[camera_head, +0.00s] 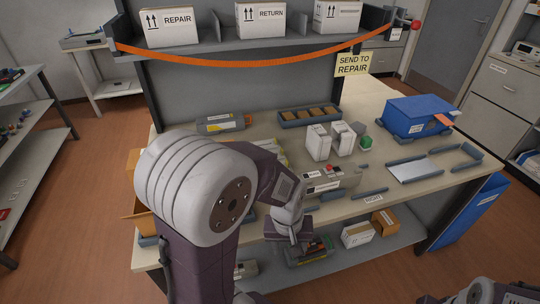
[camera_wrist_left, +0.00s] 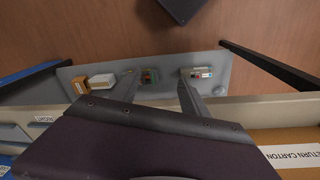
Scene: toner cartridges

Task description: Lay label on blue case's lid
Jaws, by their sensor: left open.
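The blue case (camera_head: 415,112) stands at the back right of the table, closed. It has a small white patch on its front and an orange piece (camera_head: 443,120) at its right side. I cannot tell for certain which thing is the label to be laid. My left gripper (camera_head: 290,238) hangs at the table's front edge, well left of the case. In the left wrist view its two fingers (camera_wrist_left: 156,80) are apart, with nothing held between them. Only part of my right arm shows at the bottom right; its gripper is out of the picture.
White boxes (camera_head: 318,142) and a grey device (camera_head: 325,180) stand mid-table. A pale plate (camera_head: 413,170) lies among grey rails at right. The lower shelf (camera_wrist_left: 220,100) holds cartridges and cartons. An orange strap (camera_head: 250,62) hangs across the upper shelf.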

